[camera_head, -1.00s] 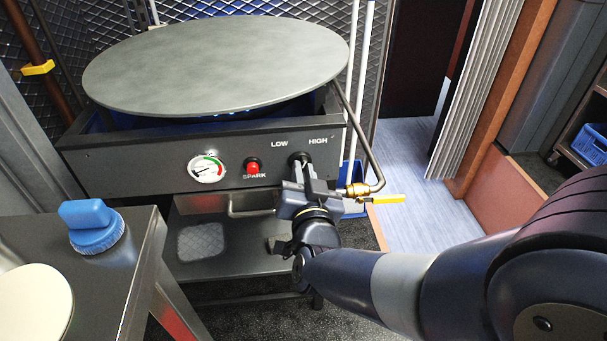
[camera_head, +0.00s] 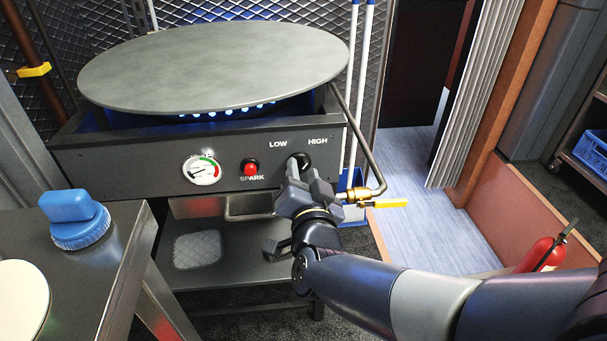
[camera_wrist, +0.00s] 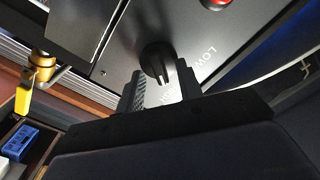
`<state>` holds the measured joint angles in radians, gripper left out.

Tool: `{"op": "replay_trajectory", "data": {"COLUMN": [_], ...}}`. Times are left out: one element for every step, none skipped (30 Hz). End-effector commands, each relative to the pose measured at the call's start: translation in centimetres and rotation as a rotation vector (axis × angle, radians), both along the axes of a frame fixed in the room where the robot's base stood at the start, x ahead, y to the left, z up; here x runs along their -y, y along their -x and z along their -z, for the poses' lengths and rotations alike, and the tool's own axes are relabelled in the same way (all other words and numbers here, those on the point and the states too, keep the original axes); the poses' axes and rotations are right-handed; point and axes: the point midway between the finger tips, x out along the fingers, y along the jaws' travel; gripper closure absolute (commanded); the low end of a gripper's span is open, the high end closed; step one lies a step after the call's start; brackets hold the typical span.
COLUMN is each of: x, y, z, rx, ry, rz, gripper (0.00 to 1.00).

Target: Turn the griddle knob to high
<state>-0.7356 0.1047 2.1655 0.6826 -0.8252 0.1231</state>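The black griddle knob (camera_head: 301,160) sits on the dark front panel below the LOW and HIGH labels. In the wrist view the round knob (camera_wrist: 158,60) with its raised grip bar shows between and just beyond my fingertips. My gripper (camera_head: 306,185) is at the panel, directly in front of the knob. In the wrist view my gripper (camera_wrist: 158,82) is open, with a gap on both sides of the knob's bar. The round griddle plate (camera_head: 215,65) is above, with bright blue flames (camera_head: 215,113) under it.
A pressure gauge (camera_head: 201,170) and red spark button (camera_head: 250,167) are left of the knob. A gas valve with a yellow handle (camera_head: 389,204) is close on the right. A counter (camera_head: 120,235) with a blue-capped item (camera_head: 76,218) stands front left. Floor (camera_head: 405,165) is clear beyond the valve.

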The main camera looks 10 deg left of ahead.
Motion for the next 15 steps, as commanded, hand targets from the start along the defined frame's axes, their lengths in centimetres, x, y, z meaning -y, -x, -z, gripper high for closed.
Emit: {"op": "replay_trajectory", "data": {"x": [0.0, 0.0, 0.0, 0.0, 0.0, 0.0, 0.0, 0.0, 0.1, 0.2, 0.2, 0.4, 0.5, 0.7, 0.8], "y": [0.0, 0.0, 0.0, 0.0, 0.0, 0.1, 0.2, 0.3, 0.6, 0.9, 1.3, 1.9, 2.4, 3.0, 3.8], "z": [0.0, 0.0, 0.0, 0.0, 0.0, 0.0, 0.0, -0.1, -0.1, -0.1, -0.2, -0.3, -0.3, -0.3, -0.3], "rx": [0.0, 0.0, 0.0, 0.0, 0.0, 0.0, 0.001, 0.001, 0.0, -0.001, 0.0, 0.001, 0.0, 0.0, 0.0], "ry": [0.0, 0.0, 0.001, 0.001, 0.001, 0.001, 0.001, 0.001, 0.001, 0.001, 0.001, 0.0, 0.001, 0.001, 0.0], "rz": [0.0, 0.0, 0.0, 0.0, 0.0, 0.0, -0.001, -0.001, -0.001, -0.002, -0.003, -0.003, -0.004, -0.005, -0.005], "gripper": [0.65, 0.65, 0.65, 0.65, 0.65, 0.65, 0.65, 0.65, 0.65, 0.65, 0.65, 0.65, 0.65, 0.65, 0.65]}}
